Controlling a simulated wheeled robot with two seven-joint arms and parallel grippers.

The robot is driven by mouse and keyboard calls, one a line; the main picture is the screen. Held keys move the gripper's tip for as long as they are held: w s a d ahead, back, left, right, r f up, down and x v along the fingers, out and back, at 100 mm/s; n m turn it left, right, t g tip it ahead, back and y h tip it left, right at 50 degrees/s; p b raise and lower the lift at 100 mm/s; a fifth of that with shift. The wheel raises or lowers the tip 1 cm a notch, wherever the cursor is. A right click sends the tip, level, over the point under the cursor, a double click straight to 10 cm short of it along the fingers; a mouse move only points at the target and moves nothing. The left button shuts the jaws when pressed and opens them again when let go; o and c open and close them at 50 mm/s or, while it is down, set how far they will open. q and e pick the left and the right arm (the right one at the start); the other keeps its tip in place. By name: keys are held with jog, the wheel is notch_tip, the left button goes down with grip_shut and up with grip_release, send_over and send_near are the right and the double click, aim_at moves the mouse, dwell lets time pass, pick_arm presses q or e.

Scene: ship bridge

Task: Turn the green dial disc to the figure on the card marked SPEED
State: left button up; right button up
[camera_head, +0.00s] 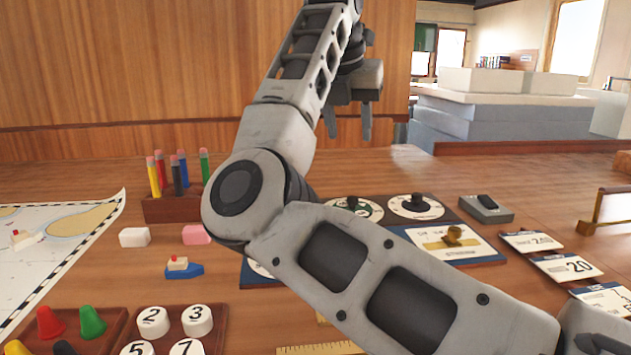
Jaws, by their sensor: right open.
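The green dial disc (368,211) sits on a dark panel in the middle of the table. It has a white ring and a dark knob, and my right arm hides part of it. Several cards lie at the right: one reads 240 (532,242), one reads 20 (567,267), and one is cut off by the picture edge (606,297). Their small headings are too blurred to tell which says SPEED. My right gripper (348,128) is open and empty, pointing down, raised beyond and above the dials. My left gripper is not in view.
Beside the green disc is a white dial (416,208) with a black knob. In front is a board with a brass piece (453,236). A grey box (486,208) stands right. Pencil holder (172,208), erasers, toy boat (184,270), numbered discs and a chart lie left.

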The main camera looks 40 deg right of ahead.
aim_at(352, 198)
jog(key=x, duration=1.5)
jog(key=shift+a+f, duration=0.15)
jog(key=shift+a, duration=0.15)
jog(key=shift+c, duration=0.3)
grip_shut()
